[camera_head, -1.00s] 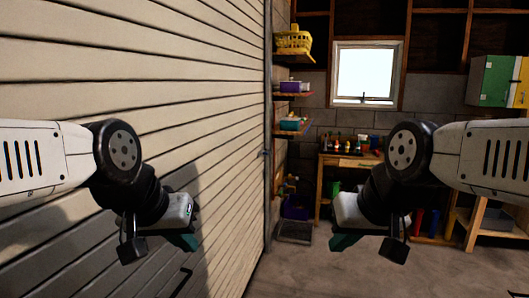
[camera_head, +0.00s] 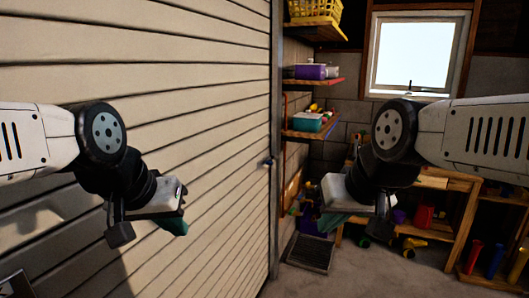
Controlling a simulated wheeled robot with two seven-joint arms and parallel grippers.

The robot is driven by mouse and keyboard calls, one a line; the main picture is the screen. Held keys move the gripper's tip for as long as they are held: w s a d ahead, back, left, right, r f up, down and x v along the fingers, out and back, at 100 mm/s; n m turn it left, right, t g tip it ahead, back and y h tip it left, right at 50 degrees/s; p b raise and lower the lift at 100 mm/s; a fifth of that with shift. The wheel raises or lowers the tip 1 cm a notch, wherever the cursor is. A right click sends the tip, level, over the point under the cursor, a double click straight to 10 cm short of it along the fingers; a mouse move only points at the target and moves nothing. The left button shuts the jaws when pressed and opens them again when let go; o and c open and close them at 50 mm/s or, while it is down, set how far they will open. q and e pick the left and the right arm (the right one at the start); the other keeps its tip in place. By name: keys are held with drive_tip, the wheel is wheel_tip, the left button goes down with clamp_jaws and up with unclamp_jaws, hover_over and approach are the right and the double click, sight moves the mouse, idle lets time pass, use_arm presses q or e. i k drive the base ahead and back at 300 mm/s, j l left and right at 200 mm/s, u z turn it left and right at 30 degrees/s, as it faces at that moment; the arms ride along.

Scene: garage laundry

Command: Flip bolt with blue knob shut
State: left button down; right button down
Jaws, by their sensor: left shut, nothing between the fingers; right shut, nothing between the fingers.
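A small bolt with a bluish knob (camera_head: 268,163) sits at the right edge of the pale slatted door (camera_head: 215,120), beside a grey vertical post. It is small in the picture, and I cannot tell its bolt position. My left gripper (camera_head: 176,225) is in front of the slatted door, left of and lower than the knob, shut and empty. My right gripper (camera_head: 332,222) is right of and lower than the knob, shut and empty. Neither gripper touches the bolt.
Wall shelves right of the post hold a yellow basket (camera_head: 314,11), a purple box (camera_head: 310,71) and a teal bin (camera_head: 308,122). A dark mat (camera_head: 309,253) lies on the floor. A wooden workbench (camera_head: 450,182) stands behind my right arm. Some concrete floor (camera_head: 390,275) is clear.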

sight(267, 161)
drive_tip(key=i+l+u, duration=0.35)
drive_tip(key=i+l, duration=1.1)
